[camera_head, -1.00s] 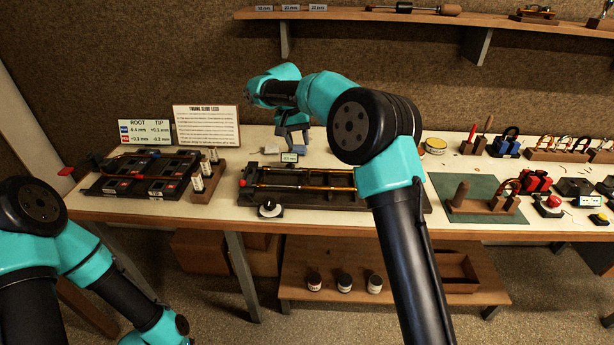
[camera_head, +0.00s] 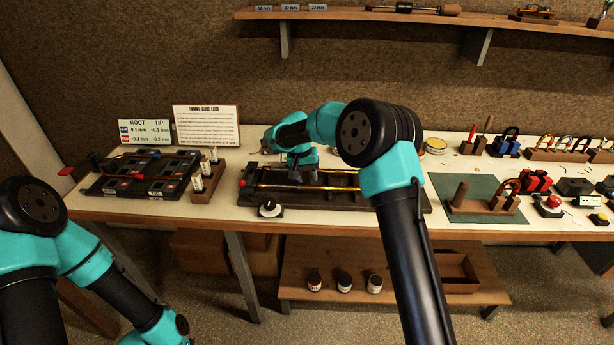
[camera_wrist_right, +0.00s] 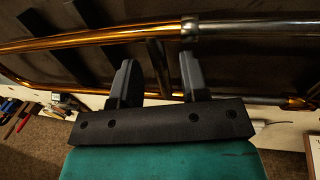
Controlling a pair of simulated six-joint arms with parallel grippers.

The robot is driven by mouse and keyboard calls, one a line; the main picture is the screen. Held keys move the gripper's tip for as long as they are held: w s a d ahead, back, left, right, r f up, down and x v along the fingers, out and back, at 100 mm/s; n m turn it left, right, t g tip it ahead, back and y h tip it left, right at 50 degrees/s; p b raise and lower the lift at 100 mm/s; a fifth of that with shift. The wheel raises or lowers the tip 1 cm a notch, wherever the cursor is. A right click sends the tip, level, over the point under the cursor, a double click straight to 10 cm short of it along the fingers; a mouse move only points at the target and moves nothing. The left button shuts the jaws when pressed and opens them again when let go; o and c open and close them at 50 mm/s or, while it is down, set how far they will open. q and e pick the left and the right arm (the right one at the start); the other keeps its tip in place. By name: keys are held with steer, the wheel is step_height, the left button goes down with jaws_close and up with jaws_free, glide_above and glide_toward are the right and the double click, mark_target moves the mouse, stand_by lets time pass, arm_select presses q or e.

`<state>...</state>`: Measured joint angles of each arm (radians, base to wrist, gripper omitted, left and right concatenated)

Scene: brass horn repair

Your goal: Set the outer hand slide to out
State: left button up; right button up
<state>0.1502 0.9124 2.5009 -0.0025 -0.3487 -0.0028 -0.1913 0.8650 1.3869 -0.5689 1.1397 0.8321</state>
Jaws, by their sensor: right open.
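The hand slide (camera_head: 340,188) lies lengthwise in a dark cradle (camera_head: 400,201) at the middle of the bench. It has long brass-coloured tubes. My right gripper (camera_head: 304,181) is down over the slide, left of the cradle's middle, and hides part of the tubes. In the right wrist view the open fingers (camera_wrist_right: 158,75) point at the slide, with a cross brace (camera_wrist_right: 155,62) between them and apart from at least one finger. The slide's near tube (camera_wrist_right: 100,44) with a silver collar (camera_wrist_right: 190,28) runs just past the fingertips. My left gripper is outside the view.
A dark gauge tray (camera_head: 140,175) and small bottles (camera_head: 198,184) stand left. A green mat (camera_head: 470,209) with a wooden stand lies right. Signs (camera_head: 206,125) stand behind.

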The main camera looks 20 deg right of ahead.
steer(key=shift+c, duration=0.2)
jaws_close()
stand_by(0.4)
